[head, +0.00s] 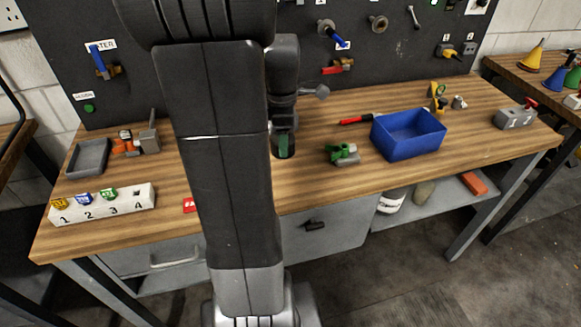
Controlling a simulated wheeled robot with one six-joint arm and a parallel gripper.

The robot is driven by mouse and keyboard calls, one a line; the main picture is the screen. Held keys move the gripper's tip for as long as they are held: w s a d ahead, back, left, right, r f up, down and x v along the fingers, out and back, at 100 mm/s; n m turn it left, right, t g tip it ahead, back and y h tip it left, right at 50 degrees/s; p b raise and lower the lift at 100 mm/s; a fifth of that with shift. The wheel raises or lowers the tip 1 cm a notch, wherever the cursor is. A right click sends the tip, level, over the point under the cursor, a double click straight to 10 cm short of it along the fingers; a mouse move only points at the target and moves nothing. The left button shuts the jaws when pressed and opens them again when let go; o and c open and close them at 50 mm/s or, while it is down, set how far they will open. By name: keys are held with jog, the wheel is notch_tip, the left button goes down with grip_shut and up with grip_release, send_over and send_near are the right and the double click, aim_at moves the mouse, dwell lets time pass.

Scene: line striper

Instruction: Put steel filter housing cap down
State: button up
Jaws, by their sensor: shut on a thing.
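My gripper (284,143) points down over the middle of the bench, right of my large dark arm link. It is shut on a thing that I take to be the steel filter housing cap. The cap's shape and its height above the wood cannot be made out, as the wrist and fingers mostly hide it. A dark and green patch shows at the fingertips. A small grey round piece with a stem (317,92) shows just right of the wrist; I cannot tell whether it touches the gripper or the board behind.
The wooden bench (330,185) has bare wood in front of and right of my gripper. A green-and-grey fixture (343,154), blue bin (409,147) and red-handled tool (356,120) lie to the right. A grey tray (89,171) and numbered block (101,217) stand left.

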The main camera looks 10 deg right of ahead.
jog(key=shift+f, duration=3.55)
jog(key=shift+f, duration=0.25)
jog(key=o, duration=1.2)
jog(key=shift+r, duration=0.1)
jog(key=shift+c, duration=0.2)
notch_tip(320, 180, up, 12)
jog(key=shift+r, duration=0.15)
jog(key=shift+w+f, duration=0.1)
jog(key=shift+f, duration=4.25)
